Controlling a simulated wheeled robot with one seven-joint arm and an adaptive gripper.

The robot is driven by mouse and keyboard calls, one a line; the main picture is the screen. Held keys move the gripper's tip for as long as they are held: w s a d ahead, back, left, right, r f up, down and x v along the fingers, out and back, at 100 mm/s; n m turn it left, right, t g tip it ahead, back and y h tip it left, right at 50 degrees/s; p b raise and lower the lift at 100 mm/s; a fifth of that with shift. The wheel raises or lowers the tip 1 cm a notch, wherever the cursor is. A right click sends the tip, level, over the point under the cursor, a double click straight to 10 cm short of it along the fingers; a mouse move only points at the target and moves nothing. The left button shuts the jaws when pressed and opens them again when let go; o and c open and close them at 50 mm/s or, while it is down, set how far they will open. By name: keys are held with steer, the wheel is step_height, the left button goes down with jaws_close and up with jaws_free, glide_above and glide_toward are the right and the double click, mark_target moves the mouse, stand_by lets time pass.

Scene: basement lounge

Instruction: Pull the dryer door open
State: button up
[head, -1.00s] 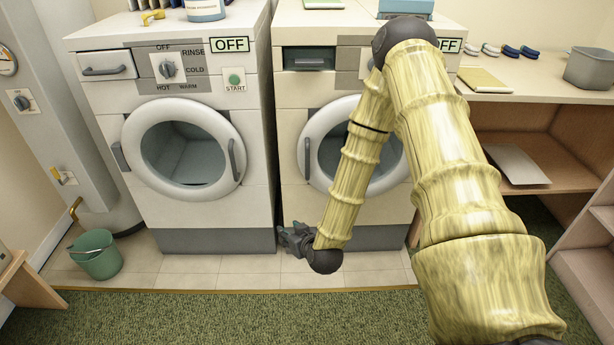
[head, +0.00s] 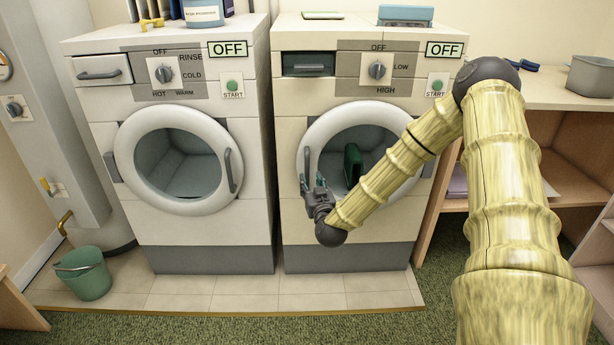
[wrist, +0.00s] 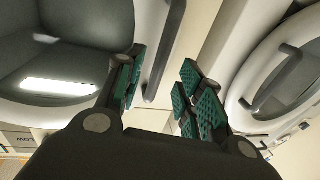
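The dryer (head: 345,222) is the right-hand machine, with LOW and HIGH on its dial and an OFF display. Its round door (head: 340,112) looks shut, with a dark vertical handle (head: 307,163) on the left rim. My gripper (head: 312,184) is at that handle's lower part in the head view. In the wrist view my gripper (wrist: 163,72) is open, with green-padded fingers apart. The dryer handle (wrist: 167,45) shows in the gap between the fingertips; I cannot tell whether it touches them. A dark green thing (head: 352,163) shows in the door window.
The washer (head: 190,232) stands on the left; its door handle (wrist: 278,78) shows at right in the wrist view. A green bucket (head: 85,275) sits on the tiles at far left. A wooden shelf unit (head: 570,145) stands right of the dryer. The floor before both machines is clear.

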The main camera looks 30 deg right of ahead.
mark_target(308, 175)
steer(key=shift+b+x, duration=0.4)
steer(key=shift+x, duration=2.7)
steer(key=shift+f, duration=0.1)
jaws_close()
